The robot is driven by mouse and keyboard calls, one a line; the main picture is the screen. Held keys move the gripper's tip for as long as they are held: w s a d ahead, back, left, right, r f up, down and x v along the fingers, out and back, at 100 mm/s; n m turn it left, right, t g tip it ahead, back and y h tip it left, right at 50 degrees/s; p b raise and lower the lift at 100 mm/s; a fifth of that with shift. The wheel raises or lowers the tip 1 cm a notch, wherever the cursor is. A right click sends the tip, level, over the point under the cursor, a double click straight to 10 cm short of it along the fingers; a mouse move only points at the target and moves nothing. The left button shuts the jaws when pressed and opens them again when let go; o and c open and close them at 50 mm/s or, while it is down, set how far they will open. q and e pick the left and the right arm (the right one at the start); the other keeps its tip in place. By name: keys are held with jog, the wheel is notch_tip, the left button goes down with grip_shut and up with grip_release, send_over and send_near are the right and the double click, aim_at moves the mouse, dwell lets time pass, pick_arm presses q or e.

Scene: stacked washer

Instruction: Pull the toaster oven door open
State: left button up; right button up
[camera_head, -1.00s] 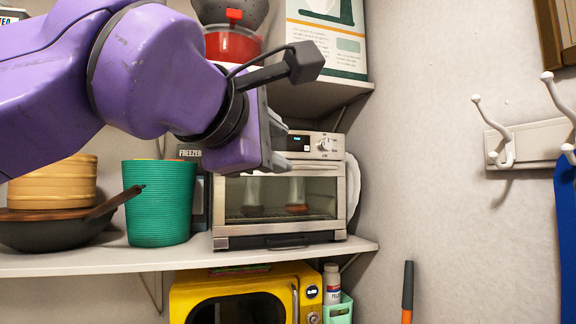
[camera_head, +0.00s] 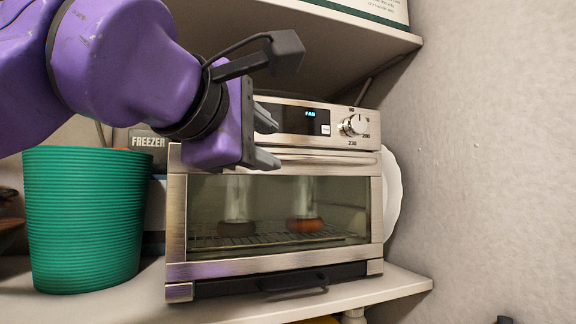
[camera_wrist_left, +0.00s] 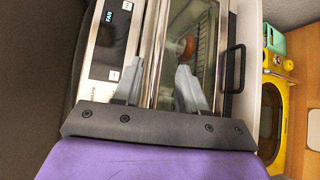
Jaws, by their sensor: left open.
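The toaster oven (camera_head: 278,262) stands on the shelf with a steel frame, and its glass door (camera_head: 290,210) is shut. Its silver handle bar (camera_head: 335,162) runs along the door's top edge. My left gripper (camera_head: 268,139) is open in front of the oven's upper left part, with one finger above the other at about handle height. In the left wrist view, the open fingers (camera_wrist_left: 159,78) lie either side of the handle bar (camera_wrist_left: 157,45); I cannot tell whether they touch it. My purple arm hides the oven's upper left corner. My right gripper is not in view.
A green ribbed basket (camera_head: 85,220) stands left of the oven, with a box marked FREEZER (camera_head: 150,141) behind. A white plate (camera_head: 391,190) leans at the oven's right, near the wall (camera_head: 490,180). An upper shelf (camera_head: 290,22) is above. The space before the door looks clear.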

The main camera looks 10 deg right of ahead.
aim_at(299, 157)
pick_arm(q)
jog(key=p+x, duration=0.1)
jog(key=x, duration=0.2)
jog(key=p+x, duration=0.1)
jog(key=x, duration=0.2)
jog(key=p+x, duration=0.1)
jog(key=x, duration=0.3)
jog(key=shift+d+r+p, duration=0.2)
jog(key=shift+r+p, duration=0.1)
jog(key=shift+p, duration=0.1)
jog(key=shift+s+a+r, duration=0.1)
jog(key=shift+s+r, duration=0.05)
jog(key=shift+s, duration=0.55)
jog(key=c, duration=0.4)
grip_shut()
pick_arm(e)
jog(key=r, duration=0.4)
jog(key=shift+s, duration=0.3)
